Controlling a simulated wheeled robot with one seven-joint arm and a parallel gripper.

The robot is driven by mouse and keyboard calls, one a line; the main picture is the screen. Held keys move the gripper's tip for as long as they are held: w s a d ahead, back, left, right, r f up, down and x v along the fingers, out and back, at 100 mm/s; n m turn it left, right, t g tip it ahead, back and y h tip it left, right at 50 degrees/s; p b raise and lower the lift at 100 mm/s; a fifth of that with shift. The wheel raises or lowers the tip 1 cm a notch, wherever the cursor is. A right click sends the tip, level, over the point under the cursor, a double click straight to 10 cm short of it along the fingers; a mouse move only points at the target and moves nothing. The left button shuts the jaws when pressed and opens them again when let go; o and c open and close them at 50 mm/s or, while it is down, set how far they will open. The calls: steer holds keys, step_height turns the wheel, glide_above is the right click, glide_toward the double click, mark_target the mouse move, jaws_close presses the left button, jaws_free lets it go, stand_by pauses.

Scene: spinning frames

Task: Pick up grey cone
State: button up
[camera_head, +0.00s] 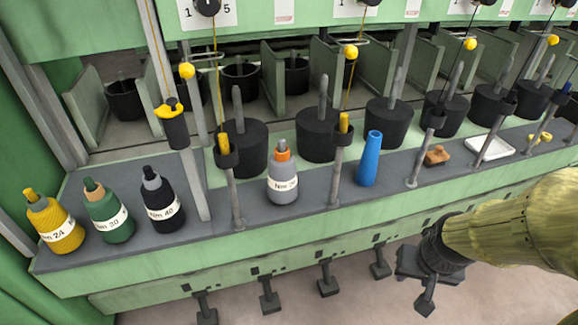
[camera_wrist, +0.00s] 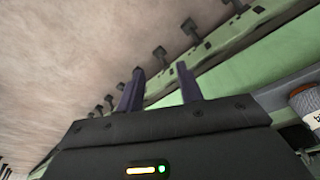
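The grey cone (camera_head: 283,180) stands upright on the grey ledge in the head view. It has an orange top and a white label. My gripper (camera_wrist: 159,80) shows in the wrist view with its two dark fingers apart and nothing between them. In the head view my arm comes in from the right, and its dark end is in front of and below the ledge, well right of the grey cone. A labelled thing with an orange-brown top (camera_wrist: 304,103) is cut off at the right edge of the wrist view; I cannot tell whether it is the grey cone.
Yellow (camera_head: 55,222), green (camera_head: 108,212) and black (camera_head: 162,200) cones stand at the left of the ledge (camera_head: 265,222). A blue cone (camera_head: 370,160) stands right of the grey one. Upright metal posts flank the grey cone, with black pots (camera_head: 317,135) behind.

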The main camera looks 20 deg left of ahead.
steer(key=shift+w+a, duration=0.2)
steer(key=shift+w, duration=0.35)
steer(key=shift+o, duration=1.1)
steer(key=shift+s, duration=0.3)
steer(key=o, duration=0.4)
steer(key=shift+w, duration=0.1)
steer(key=o, duration=0.3)
steer(key=shift+w+n+p, duration=0.3)
steer(key=shift+w+p, duration=0.05)
steer(key=shift+p, duration=0.05)
steer(key=o, duration=0.3)
steer(key=w+a+f+n+t+y+p, duration=0.1)
steer(key=w+a+n+t+p, duration=0.1)
steer(key=w, duration=0.5)
steer(key=shift+a+f+n+t+p, duration=0.15)
steer(key=shift+a+n+t+p, duration=0.25)
steer(key=shift+a+n+p, duration=0.65)
steer(key=w+a+n+t+y+p, duration=0.25)
steer(key=w+a+y+p, duration=0.2)
steer(key=a, duration=0.35)
steer(key=s+a+r+n+t+y+p, duration=0.1)
steer(key=s+a+r+t+y+p, duration=0.4)
steer(key=a+p, duration=0.3)
steer(key=shift+s+a+r+y+p, duration=0.15)
steer(key=shift+s+a+y+p, duration=0.15)
steer(key=shift+a+y, duration=0.45)
